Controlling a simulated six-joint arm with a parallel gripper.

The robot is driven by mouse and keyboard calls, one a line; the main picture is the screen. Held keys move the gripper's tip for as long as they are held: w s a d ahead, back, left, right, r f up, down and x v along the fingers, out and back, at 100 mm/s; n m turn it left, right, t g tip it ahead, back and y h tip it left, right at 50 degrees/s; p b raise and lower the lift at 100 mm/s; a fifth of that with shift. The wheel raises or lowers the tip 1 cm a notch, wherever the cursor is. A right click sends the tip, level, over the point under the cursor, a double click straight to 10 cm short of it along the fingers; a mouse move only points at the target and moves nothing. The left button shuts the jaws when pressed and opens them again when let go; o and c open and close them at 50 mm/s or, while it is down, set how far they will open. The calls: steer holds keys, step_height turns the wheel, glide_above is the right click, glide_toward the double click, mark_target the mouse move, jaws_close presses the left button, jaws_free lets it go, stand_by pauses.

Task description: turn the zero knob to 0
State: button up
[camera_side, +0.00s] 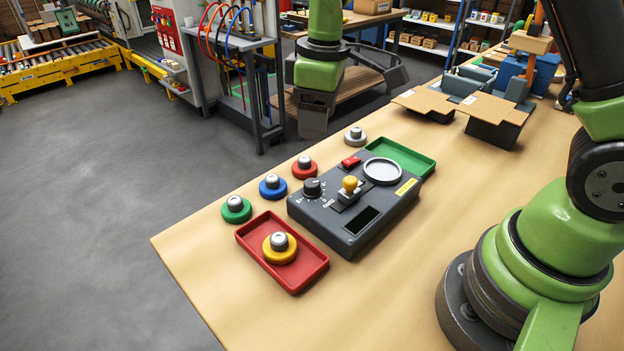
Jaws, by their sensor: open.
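The dark grey control box (340,225) sits on the wooden table. The black knob (313,188) stands at the box's left rear, with small white marks around it. Its pointer is too small to read, so I cannot tell its setting. My gripper (313,126) hangs at the upper middle of the view, at the end of my green wrist. It is open and apart from the knob, which appears below it in the picture. Its fingers are not clearly distinguishable. I see nothing held in it.
A yellow-topped lever (350,184), red button (351,162) and pale disc (383,170) crowd the knob's right. Green (236,210), blue (272,188), red (305,167) and grey (355,136) pieces stand beyond. A red tray (310,272) holds a yellow piece (279,248). A green tray (415,163) is behind.

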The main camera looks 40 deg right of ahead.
mark_target(312, 182)
steer(key=shift+n+g, duration=0.4)
steer(key=shift+n, duration=0.3)
steer(key=f, duration=0.2)
steer(key=w+f, duration=0.1)
steer(key=f, duration=0.1)
steer(key=shift+a, duration=0.1)
step_height(312, 182, down, 10)
steer(key=shift+r, duration=0.25)
steer(key=c, duration=0.9)
steer(key=shift+m, duration=0.4)
steer(key=m, duration=1.1)
